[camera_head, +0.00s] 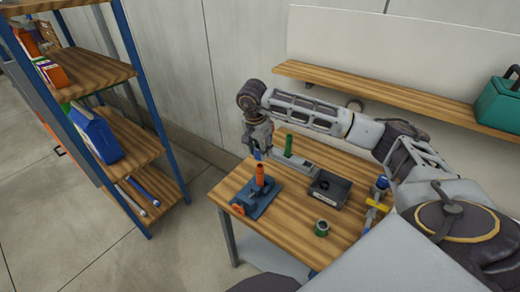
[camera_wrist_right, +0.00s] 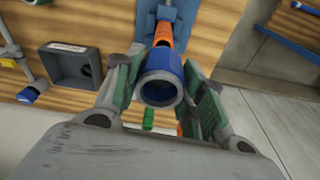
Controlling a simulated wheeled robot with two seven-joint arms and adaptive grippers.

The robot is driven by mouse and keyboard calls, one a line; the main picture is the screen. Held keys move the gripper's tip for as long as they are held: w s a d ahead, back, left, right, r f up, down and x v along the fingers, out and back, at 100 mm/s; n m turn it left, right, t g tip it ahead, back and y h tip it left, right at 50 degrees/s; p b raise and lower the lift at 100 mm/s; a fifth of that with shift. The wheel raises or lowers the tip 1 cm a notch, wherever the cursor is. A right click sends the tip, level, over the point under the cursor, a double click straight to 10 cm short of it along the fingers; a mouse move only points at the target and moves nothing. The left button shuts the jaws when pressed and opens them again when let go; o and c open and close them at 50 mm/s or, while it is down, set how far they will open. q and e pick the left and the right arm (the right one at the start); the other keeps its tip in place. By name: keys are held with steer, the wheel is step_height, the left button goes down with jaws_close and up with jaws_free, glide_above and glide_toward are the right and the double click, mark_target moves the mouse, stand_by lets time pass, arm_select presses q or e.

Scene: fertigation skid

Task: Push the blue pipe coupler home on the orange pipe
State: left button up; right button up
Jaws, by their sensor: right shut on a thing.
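The orange pipe (camera_head: 260,175) stands upright in a blue clamp base (camera_head: 262,198) on the wooden table. My right gripper (camera_head: 257,152) is over the pipe's top, fingers pointing down. It is shut on the blue pipe coupler (camera_wrist_right: 160,78), a short hollow ring held between the two fingers in the wrist view. The orange pipe (camera_wrist_right: 164,32) shows just beyond the coupler there. In the head view the coupler is a small blue patch above the pipe, so I cannot tell whether they touch. My left gripper is not in view.
A green pipe (camera_head: 288,146) stands behind on a grey fixture. A dark open box (camera_head: 329,189), a green ring (camera_head: 321,228) and a blue-yellow fitting (camera_head: 378,203) are on the table. A shelf rack (camera_head: 135,152) stands left. The table's front is mostly clear.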

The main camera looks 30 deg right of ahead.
mark_target(260, 166)
steer(key=shift+f, duration=0.15)
steer(key=shift+f+b, duration=0.75)
steer(key=shift+f, duration=1)
steer(key=shift+f+b, duration=0.55)
steer(key=shift+f, duration=0.05)
steer(key=shift+f+b, duration=0.35)
steer(key=shift+b, duration=0.45)
stand_by(1.6)
steer(key=shift+f+b, duration=0.65)
steer(key=shift+b, duration=0.05)
stand_by(1.1)
steer(key=o, duration=0.8)
